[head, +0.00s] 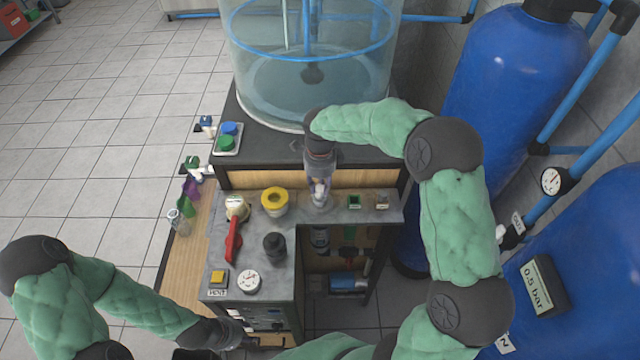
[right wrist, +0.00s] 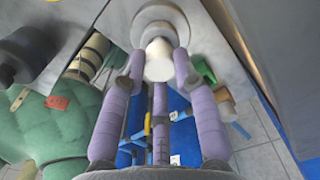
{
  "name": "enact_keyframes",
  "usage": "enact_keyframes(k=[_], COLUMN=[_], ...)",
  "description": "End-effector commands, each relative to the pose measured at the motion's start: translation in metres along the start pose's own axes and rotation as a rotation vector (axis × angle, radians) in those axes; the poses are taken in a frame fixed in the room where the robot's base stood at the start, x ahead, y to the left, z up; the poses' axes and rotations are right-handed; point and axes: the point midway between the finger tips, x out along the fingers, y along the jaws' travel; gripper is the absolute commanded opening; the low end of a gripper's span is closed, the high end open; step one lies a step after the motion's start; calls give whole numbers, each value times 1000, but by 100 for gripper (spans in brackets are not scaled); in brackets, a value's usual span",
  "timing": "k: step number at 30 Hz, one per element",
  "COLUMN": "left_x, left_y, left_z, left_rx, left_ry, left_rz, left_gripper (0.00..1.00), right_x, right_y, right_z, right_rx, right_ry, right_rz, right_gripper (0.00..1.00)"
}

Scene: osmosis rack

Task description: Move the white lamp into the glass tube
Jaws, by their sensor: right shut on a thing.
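My right gripper (head: 319,196) points down over the grey bench top. In the right wrist view, its purple fingers (right wrist: 158,78) are closed around a small white cylindrical piece, which looks like the white lamp (right wrist: 158,62). Only a small white part of the lamp (head: 319,188) shows between the fingers in the head view. A pale round collar lies just beyond the lamp in the wrist view; I cannot tell whether it is the glass tube. My left gripper (head: 236,335) is low by the bench front, and its fingers are not clear.
A yellow ring-topped cup (head: 274,201), a red lever (head: 233,241), a black knob (head: 275,246) and a gauge (head: 249,281) stand on the bench. A large clear tank (head: 310,75) is behind. Blue tanks (head: 515,90) crowd the right. A small clear vessel (head: 178,221) is at left.

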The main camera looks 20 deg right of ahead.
Motion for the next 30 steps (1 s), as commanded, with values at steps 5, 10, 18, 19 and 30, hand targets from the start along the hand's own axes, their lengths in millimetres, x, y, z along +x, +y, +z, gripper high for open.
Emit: enact_keyframes(k=[5, 10, 18, 19, 30], left_x=[4, 7, 8, 8, 8], left_y=[-1, -2, -3, -3, -3], left_z=[0, 0, 0, 0, 0], left_rx=[0, 0, 0, 0, 0], left_ry=[0, 0, 0, 0, 0], left_rz=[0, 0, 0, 0, 0], left_gripper=[40, 40, 40, 40, 40], right_x=[6, 10, 11, 11, 11], right_y=[0, 0, 0, 0, 0], right_z=[0, 0, 0, 0, 0], right_rx=[0, 0, 0, 0, 0], right_ry=[0, 0, 0, 0, 0], right_rz=[0, 0, 0, 0, 0], right_gripper=[12, 12, 58, 58, 77])
